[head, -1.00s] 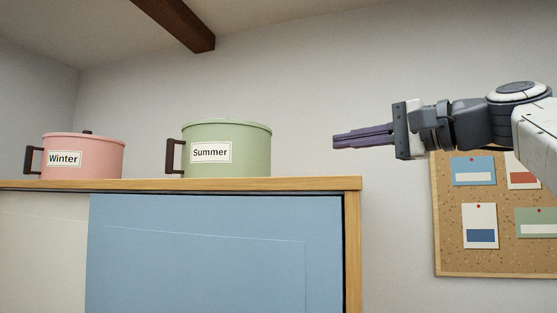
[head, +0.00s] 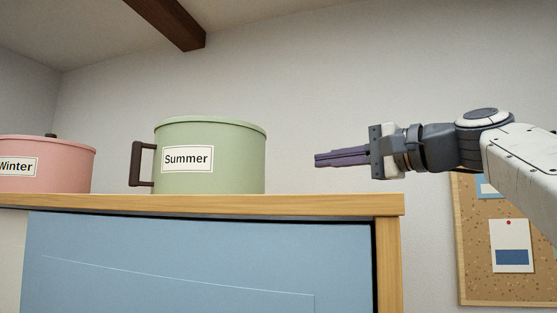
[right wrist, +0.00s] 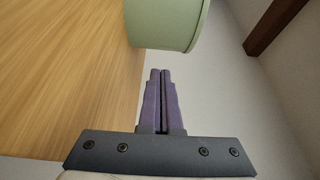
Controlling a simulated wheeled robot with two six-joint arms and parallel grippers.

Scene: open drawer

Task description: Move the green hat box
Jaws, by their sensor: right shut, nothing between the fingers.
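The green hat box (head: 222,150), labelled "Summer", stands upright on top of the wooden cabinet (head: 340,204). Its dark handle (head: 143,164) is on its left side. My right gripper (head: 318,160) is shut and empty, to the right of the box and apart from it, at about its mid-to-lower height. In the right wrist view my shut fingers (right wrist: 160,72) point toward the green box (right wrist: 168,22), with a gap between. My left gripper is not in view.
A pink box (head: 55,165) labelled "Winter" stands left of the green one. The cabinet has a blue front panel (head: 190,260). A cork board (head: 480,255) hangs on the wall at right. A dark beam (head: 170,22) crosses the ceiling.

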